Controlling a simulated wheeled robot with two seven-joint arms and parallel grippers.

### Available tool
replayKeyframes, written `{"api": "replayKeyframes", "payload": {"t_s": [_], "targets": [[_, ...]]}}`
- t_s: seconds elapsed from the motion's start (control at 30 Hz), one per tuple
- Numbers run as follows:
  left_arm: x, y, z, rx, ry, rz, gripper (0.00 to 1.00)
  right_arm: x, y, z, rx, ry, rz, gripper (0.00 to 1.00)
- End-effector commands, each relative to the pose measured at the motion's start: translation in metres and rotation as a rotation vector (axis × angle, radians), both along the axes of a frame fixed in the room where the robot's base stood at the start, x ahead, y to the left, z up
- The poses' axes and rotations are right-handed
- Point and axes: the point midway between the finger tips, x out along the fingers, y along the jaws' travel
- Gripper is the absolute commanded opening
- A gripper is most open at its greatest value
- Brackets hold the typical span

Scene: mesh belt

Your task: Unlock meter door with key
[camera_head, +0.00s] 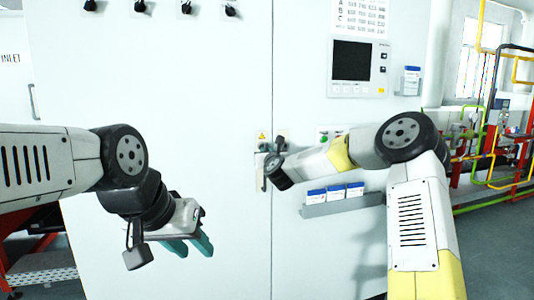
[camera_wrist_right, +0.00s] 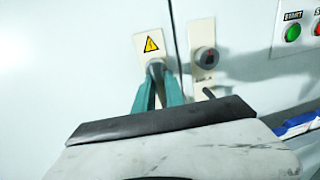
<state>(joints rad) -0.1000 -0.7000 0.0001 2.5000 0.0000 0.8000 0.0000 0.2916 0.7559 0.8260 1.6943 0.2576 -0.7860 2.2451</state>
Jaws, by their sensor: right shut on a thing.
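The meter door (camera_head: 170,90) is a tall, pale cabinet door, closed along a vertical seam. On its edge is a lock plate (camera_wrist_right: 147,50) with a yellow warning triangle. My right gripper (camera_wrist_right: 158,82) has its teal fingers shut at this plate. A small grey piece, which looks like the key (camera_wrist_right: 156,66), shows between the fingertips and meets the plate; most of it is hidden, and I cannot tell how deep it sits. In the head view my right wrist covers the fingers. My left gripper (camera_head: 190,245) is open and empty, away from the lock in front of the door.
Right of the seam is a second plate with a round dark knob (camera_wrist_right: 206,58). A green start button (camera_wrist_right: 293,33) is further right. A shelf (camera_head: 343,205) with white-and-blue boxes juts out below. A control screen (camera_head: 352,60) is above.

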Motion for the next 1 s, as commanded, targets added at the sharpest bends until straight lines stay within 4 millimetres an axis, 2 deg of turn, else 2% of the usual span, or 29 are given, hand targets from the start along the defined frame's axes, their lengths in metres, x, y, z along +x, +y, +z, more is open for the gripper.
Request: {"api": "replayKeyframes", "payload": {"t_s": [0.03,0.6,0.63,0.73,0.77,1.0], "targets": [[0.0000,0.0000,0.0000,0.000,0.000,0.000,0.36,0.0024,-0.0076,-0.0048,0.022,0.015,-0.013,0.00],[0.0000,0.0000,0.0000,0.000,0.000,0.000,0.36,0.0064,-0.0061,-0.0029,0.022,0.011,-0.014,0.00],[0.0000,0.0000,0.0000,0.000,0.000,0.000,0.36,0.0065,-0.0061,-0.0027,0.022,0.011,-0.014,0.17],[0.0000,0.0000,0.0000,0.000,0.000,0.000,0.36,0.0061,-0.0052,-0.0022,0.022,0.010,-0.012,0.36],[0.0000,0.0000,0.0000,0.000,0.000,0.000,0.36,0.0060,-0.0047,-0.0021,0.022,0.010,-0.011,0.40],[0.0000,0.0000,0.0000,0.000,0.000,0.000,0.36,0.0048,-0.0017,-0.0014,0.022,0.009,-0.006,0.40]]}}
